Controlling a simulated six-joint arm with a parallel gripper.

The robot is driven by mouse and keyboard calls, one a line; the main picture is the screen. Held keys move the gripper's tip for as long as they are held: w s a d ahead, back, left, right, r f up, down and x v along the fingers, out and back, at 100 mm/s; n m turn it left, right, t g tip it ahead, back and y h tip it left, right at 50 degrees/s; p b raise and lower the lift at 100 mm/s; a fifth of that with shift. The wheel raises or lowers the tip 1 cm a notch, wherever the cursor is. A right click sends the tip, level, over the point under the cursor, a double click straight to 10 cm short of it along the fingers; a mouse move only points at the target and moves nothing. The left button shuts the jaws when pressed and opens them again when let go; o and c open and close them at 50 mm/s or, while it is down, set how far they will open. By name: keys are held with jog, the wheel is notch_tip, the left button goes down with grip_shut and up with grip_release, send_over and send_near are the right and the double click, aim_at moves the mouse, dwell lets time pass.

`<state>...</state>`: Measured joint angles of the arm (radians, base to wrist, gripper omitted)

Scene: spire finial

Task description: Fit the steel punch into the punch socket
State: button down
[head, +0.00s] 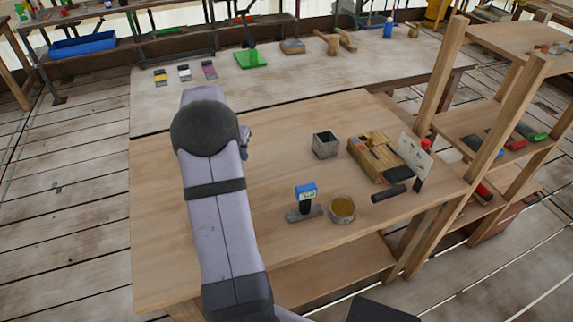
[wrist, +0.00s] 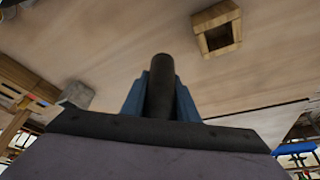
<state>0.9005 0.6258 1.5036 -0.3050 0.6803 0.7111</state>
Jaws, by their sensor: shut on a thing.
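In the wrist view my gripper (wrist: 160,98) is shut on the steel punch (wrist: 160,72), a dark round bar between two blue fingers. The punch points away from the wrist and stands out past the fingertips. The punch socket (wrist: 219,28), a square wooden block with a dark square opening, is ahead and to the right of the punch, apart from it.
On the bench (head: 290,240) stand a grey open box (head: 326,144), a wooden organizer (head: 368,157), a blue-topped stand (head: 305,197) and a round tin (head: 342,209). A black cylinder (head: 388,193) lies near the right edge. Shelf posts (head: 440,85) rise at right. The bench's middle is clear.

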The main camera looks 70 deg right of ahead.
jog(key=s+d+r+m+g, duration=0.15)
jog(key=s+d+m, duration=0.35)
jog(key=s+d, duration=0.65)
jog(key=shift+g, duration=0.25)
jog(key=shift+s+a+f+p, duration=0.2)
jog(key=shift+s+f+p, duration=0.1)
jog(key=shift+f, duration=1.25)
jog(key=shift+s+a+f+p, duration=0.15)
jog(key=shift+a+f+p, duration=0.1)
jog(key=shift+f, duration=1.35)
jog(key=shift+s+a+f+p, duration=0.15)
jog(key=shift+s+f+p, duration=0.15)
jog(key=shift+f, duration=1.6)
jog(key=shift+f, duration=0.2)
jog(key=c, duration=1.4)
grip_release()
jog(key=shift+a, duration=0.1)
jog(key=shift+r, duration=0.15)
jog(key=b+v, duration=0.3)
jog(key=v, duration=0.9)
jog(key=shift+b, duration=0.35)
